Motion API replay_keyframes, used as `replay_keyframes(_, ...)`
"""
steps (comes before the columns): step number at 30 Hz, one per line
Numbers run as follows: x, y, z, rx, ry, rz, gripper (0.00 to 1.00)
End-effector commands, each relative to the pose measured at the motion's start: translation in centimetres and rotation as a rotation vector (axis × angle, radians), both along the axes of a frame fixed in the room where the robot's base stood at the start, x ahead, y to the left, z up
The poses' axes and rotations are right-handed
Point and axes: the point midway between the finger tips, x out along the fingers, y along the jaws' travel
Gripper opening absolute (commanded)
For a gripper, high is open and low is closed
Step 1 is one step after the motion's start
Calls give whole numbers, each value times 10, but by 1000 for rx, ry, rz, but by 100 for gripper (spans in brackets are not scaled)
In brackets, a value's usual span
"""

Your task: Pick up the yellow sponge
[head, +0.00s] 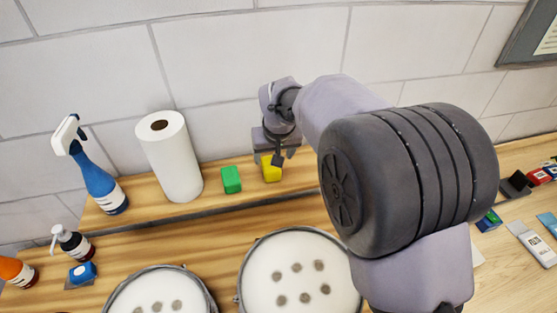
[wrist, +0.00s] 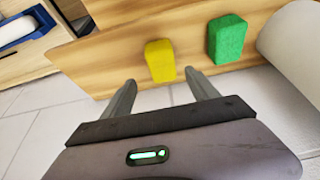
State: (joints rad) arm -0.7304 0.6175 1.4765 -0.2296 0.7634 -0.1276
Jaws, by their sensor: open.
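The yellow sponge (head: 271,172) lies on the raised wooden ledge by the wall in the head view, partly hidden behind my gripper (head: 279,157). In the wrist view the yellow sponge (wrist: 160,61) is ahead of my open gripper (wrist: 160,85), roughly in line with the space between the two fingertips. The fingers appear not to touch it, and nothing is held between them.
A green sponge (head: 231,179) lies just left of the yellow one. A paper towel roll (head: 170,157) and a blue spray bottle (head: 93,175) stand further left. Two drum pads (head: 300,255) lie on the lower bench. The tiled wall (head: 240,60) rises behind the ledge.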

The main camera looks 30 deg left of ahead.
Motion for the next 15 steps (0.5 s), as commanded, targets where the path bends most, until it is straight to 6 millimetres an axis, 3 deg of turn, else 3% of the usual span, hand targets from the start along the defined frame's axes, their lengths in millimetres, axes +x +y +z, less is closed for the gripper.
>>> replay_keyframes(10, 11, 16, -53, 0, 1, -1, 69)
replay_keyframes(15, 15, 20, -65, 2, -1, -1, 69)
